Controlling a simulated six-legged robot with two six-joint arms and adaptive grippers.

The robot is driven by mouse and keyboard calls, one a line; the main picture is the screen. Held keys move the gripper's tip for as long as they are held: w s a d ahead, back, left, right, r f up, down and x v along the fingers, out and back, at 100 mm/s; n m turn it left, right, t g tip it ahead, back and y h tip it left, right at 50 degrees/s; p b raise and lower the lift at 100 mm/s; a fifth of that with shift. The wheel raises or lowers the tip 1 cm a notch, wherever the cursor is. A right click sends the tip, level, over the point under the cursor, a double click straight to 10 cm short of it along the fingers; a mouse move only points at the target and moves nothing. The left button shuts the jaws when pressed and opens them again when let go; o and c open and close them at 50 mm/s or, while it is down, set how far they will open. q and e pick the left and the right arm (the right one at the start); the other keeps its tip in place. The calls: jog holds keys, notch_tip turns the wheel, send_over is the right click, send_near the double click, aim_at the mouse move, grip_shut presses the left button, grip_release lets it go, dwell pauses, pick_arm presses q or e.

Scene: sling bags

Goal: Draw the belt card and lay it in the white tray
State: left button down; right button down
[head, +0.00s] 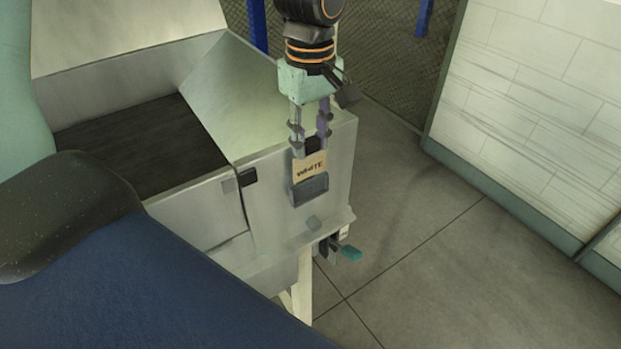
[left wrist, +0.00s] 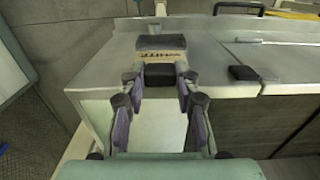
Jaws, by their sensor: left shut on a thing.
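A tan card (head: 308,168) lettered "WHITE" stands in a dark grey holder (head: 310,191) on the end panel of the conveyor-like metal housing. Its lower part is hidden in the holder. My left gripper (head: 312,147) is above the holder, shut on the dark tab at the card's top. In the left wrist view the dark tab (left wrist: 160,75) sits between the fingertips, with the tan card (left wrist: 162,56) and the holder (left wrist: 163,42) beyond it. I cannot make out a white tray in either view. My right gripper is not in view.
The metal housing (head: 290,220) has a dark belt bed (head: 130,150) at the left. A teal-ended part (head: 350,253) sticks out lower down. Bare floor (head: 430,240) and a pale wall (head: 540,110) are at the right.

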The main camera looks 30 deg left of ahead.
pick_arm(q)
jog(key=shift+s+r, duration=0.15)
jog(key=shift+r, duration=0.65)
jog(key=shift+r, duration=0.1)
jog(key=shift+r, duration=1.9)
jog(key=shift+d, duration=0.1)
jog(key=shift+s, duration=0.1)
